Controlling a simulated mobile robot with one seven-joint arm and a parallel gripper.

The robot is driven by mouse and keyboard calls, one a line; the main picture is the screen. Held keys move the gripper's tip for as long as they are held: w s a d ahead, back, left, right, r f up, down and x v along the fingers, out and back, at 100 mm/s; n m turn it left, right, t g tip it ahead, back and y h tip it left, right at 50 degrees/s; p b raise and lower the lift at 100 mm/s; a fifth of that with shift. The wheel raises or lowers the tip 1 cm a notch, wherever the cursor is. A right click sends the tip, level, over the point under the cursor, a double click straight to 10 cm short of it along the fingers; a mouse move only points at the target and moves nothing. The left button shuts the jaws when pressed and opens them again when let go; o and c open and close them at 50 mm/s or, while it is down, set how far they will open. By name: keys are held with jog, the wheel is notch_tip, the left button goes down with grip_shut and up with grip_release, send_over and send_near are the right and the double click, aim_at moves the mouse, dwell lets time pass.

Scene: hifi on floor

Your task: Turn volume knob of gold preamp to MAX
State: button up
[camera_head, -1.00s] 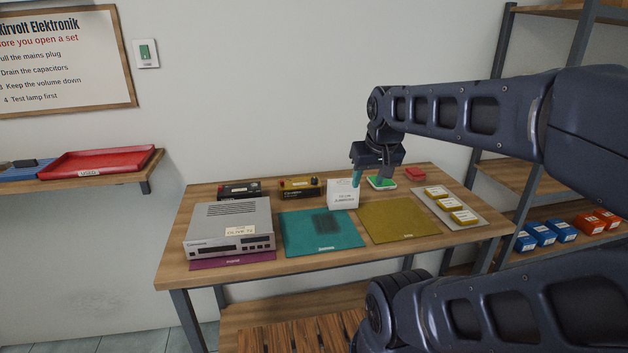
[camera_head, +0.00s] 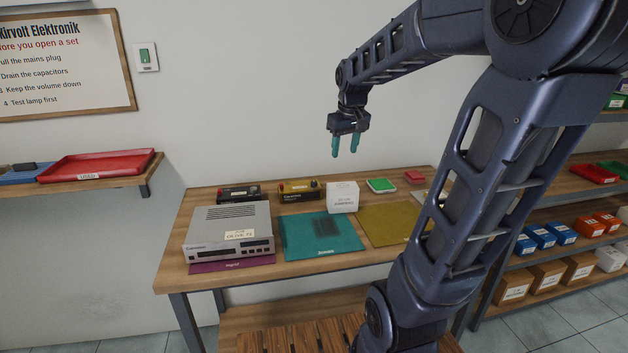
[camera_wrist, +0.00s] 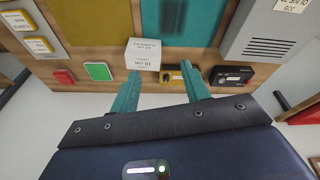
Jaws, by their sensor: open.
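The gold preamp (camera_head: 300,189) is a small gold and black box at the back of the table, left of the white box. In the wrist view the gold preamp (camera_wrist: 172,77) shows beyond and between my fingertips, partly covered by one finger. Its volume knob is too small to make out. My gripper (camera_head: 345,146) is open and empty, with its teal fingers pointing down. It hangs well above the table, up and to the right of the preamp. The wrist view also shows my gripper (camera_wrist: 163,82) with fingers apart.
A black box (camera_head: 239,192) stands left of the preamp, and the white box (camera_head: 343,196) close on its right. A silver deck (camera_head: 228,230) is in front at left. Teal (camera_head: 297,239) and yellow (camera_head: 380,229) mats lie ahead. A green-topped item (camera_head: 381,185) is further right.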

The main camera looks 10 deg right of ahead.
jog(key=w+a+f+n+g, duration=0.1)
jog(key=w+f, duration=0.1)
jog(key=w, duration=0.5)
jog(key=w+f+n, duration=0.1)
jog(key=w+f, duration=0.1)
jog(key=w, duration=0.5)
jog(key=n+g, duration=0.2)
jog(key=n, duration=0.1)
send_near(314, 182)
notch_tip(314, 182, down, 8)
jog(key=shift+f, duration=0.2)
jog(key=c, duration=1)
